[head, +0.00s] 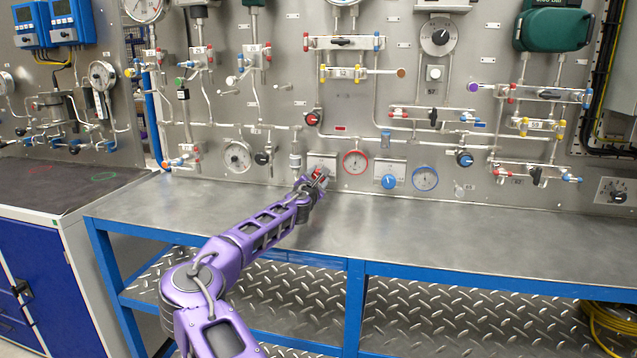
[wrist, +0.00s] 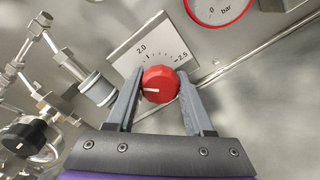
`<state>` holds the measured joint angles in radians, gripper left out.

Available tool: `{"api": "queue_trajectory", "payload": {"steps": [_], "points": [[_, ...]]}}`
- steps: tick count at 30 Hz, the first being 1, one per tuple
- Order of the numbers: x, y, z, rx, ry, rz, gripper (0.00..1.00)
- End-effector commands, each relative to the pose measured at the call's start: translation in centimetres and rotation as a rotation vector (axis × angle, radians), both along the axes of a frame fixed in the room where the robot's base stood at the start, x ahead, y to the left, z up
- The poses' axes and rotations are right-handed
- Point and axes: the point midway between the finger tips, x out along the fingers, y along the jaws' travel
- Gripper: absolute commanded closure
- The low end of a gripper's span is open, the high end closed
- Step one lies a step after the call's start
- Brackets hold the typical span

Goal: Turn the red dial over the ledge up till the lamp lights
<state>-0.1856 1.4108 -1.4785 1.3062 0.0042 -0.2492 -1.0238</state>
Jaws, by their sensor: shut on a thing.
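A white pointer line shows on the dial's face, toward the picture's left. My gripper (wrist: 160,88) is shut on the dial, one finger on each side. In the head view the gripper (head: 318,180) reaches the panel just over the steel ledge (head: 440,222), and covers most of the dial. A red-rimmed gauge (head: 356,162) is right of the dial; part of it shows in the wrist view, marked bar. I cannot make out a lit lamp.
A blue dial (head: 389,182) and a blue-rimmed gauge (head: 425,178) are further right on the panel. A vertical metal fitting (head: 296,150) with pipes stands close left of the gripper. The ledge top is clear.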

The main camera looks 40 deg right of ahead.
Motion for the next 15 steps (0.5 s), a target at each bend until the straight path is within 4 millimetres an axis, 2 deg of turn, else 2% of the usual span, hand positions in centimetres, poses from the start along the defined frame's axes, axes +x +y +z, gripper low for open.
{"api": "queue_trajectory", "payload": {"steps": [15], "points": [[-0.01, -0.02, -0.05, 0.139, -0.162, -0.001, 1.00]]}}
